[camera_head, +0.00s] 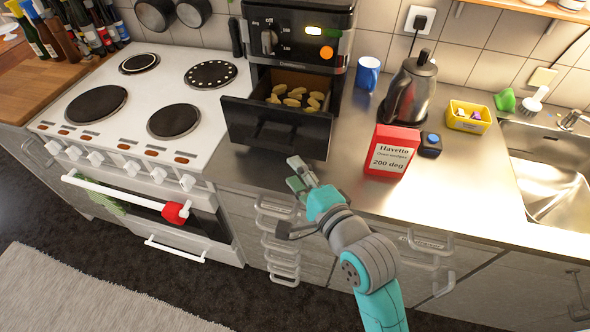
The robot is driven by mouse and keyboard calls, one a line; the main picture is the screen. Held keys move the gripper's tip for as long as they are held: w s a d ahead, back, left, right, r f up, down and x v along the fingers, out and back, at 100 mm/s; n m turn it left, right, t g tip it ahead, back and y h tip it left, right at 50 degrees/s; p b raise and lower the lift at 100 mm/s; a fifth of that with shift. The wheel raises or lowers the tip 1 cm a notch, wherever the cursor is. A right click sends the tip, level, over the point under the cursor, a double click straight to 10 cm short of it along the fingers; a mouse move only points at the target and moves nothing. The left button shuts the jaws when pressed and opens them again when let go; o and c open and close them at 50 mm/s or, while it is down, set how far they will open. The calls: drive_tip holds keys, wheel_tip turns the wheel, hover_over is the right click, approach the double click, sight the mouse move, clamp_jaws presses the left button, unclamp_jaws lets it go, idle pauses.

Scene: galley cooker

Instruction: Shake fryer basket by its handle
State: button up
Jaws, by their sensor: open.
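The black fryer (298,37) stands at the back of the counter, with a dial and a lit orange light on its front. Its basket (262,131) is pulled out like a drawer, and several pale yellow food pieces (295,97) lie inside. I cannot make out a separate handle on the dark basket front. My gripper (299,174) is open and empty, with grey-green fingers, just in front of the basket's lower right front. Whether a finger touches the basket is unclear.
A white cooker (140,95) stands left of the fryer. Right of it are a blue mug (367,73), a kettle (410,90), a red card box (392,150), a yellow tub (468,117) and a sink (550,180). The counter front between the basket and red box is clear.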

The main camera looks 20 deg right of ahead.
sight(275, 149)
drive_tip(key=x, duration=1.1)
drive_tip(key=shift+w, duration=0.4)
clamp_jaws()
